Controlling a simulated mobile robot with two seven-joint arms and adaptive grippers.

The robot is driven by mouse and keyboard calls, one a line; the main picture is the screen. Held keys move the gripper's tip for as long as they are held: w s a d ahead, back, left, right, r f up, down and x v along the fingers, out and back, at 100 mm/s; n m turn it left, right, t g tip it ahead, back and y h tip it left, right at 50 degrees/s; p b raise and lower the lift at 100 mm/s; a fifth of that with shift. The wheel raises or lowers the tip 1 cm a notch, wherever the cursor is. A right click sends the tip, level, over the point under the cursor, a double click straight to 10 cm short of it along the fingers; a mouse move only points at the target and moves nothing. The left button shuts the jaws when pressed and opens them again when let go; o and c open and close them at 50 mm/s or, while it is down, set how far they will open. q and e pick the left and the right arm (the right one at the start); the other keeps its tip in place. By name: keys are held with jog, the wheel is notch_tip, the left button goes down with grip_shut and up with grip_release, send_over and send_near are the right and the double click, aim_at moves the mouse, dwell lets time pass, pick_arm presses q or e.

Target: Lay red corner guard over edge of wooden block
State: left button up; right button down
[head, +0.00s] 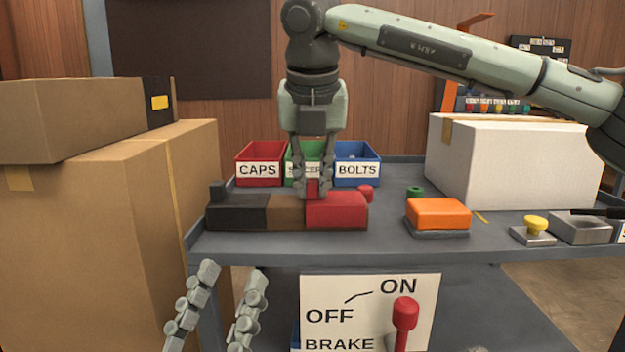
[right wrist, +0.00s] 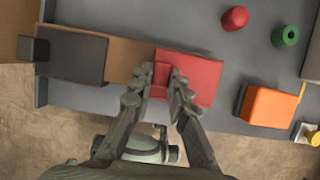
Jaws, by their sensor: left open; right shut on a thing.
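The wooden block (head: 286,211) lies along the table's front edge; its brown middle also shows in the right wrist view (right wrist: 130,57). The red corner guard (head: 340,211) is at the block's right end, in line with it, and also shows in the right wrist view (right wrist: 203,76). I cannot tell whether it is fully seated. My right gripper (head: 313,187) points down, shut on the guard's raised red tab (right wrist: 161,75). A black guard (head: 236,212) covers the block's left end. My left gripper (head: 232,272) is open and empty, low before the table.
Red, green and blue bins (head: 357,172) stand behind the block. An orange block (head: 438,213), a yellow knob (head: 536,224) and a white box (head: 490,160) are to the right. Cardboard boxes (head: 90,220) crowd the left. A red brake lever (head: 405,315) is below the table.

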jog(key=c, duration=1.4)
grip_release()
jog(key=v, duration=1.2)
jog(key=shift+s, duration=0.1)
